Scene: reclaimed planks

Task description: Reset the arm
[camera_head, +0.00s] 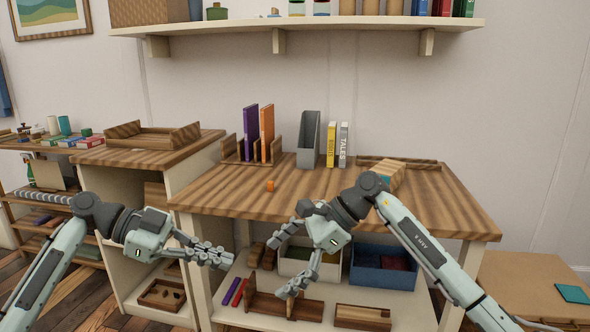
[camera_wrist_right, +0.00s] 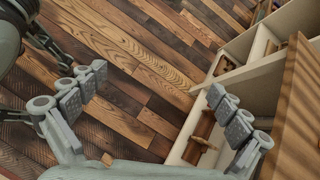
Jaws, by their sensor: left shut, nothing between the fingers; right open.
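My left arm comes in from the left in the head view, and its gripper (camera_head: 212,256) is shut and empty in front of the desk's left leg. My right arm comes in from the right. Its gripper (camera_head: 283,266) is open, pointing down in front of the desk's front edge. In the right wrist view, the right gripper's fingers (camera_wrist_right: 160,108) are spread wide with nothing between them. Behind them are the plank floor (camera_wrist_right: 150,55) and shelf boards.
The striped wooden desk (camera_head: 330,190) holds a purple and an orange book in a rack (camera_head: 234,150), a grey file holder (camera_head: 308,140), upright books (camera_head: 337,145) and a small orange item (camera_head: 270,186). A blue bin (camera_head: 384,268) sits on the shelf beneath. The desk's middle is mostly clear.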

